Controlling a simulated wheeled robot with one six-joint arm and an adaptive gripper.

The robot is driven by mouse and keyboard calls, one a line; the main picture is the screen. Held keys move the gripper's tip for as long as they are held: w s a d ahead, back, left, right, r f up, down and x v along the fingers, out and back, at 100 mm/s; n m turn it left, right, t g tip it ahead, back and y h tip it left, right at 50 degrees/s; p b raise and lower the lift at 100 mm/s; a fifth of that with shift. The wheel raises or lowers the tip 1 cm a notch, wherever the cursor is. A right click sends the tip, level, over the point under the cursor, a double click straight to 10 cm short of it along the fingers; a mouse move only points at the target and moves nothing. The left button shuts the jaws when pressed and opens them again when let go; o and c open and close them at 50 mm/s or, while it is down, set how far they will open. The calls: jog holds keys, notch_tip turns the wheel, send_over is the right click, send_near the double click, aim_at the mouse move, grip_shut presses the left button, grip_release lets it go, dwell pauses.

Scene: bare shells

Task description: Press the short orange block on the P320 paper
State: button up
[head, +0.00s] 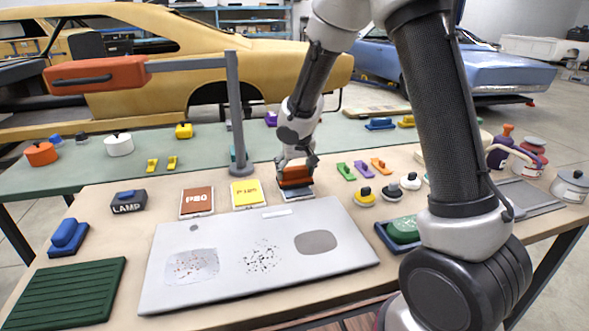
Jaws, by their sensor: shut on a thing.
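My gripper (297,160) is shut on an orange-red block (295,178) with a dark lower edge. The block is upright, at or just above a grey-blue sheet (302,195); I cannot tell whether they touch. The block and gripper cover most of that sheet, so its label is hidden. To its left lie a yellow labelled sheet (249,194) and a brown-red labelled sheet (197,203). The small print on these is hard to read, and I cannot make out P320 on any sheet.
A light grey panel (215,230) with a speckled patch, dark specks and a grey oval lies in front. A lamp post (236,110) stands behind the sheets. Green, purple and orange small pieces (363,169) and knobbed pots (389,192) lie right. A green ribbed mat (65,293) lies front left.

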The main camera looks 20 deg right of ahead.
aim_at(295, 168)
jog(key=shift+f, duration=0.45)
dwell(1.1)
jog(key=shift+w+d+r, duration=0.1)
jog(key=shift+r, duration=3.45)
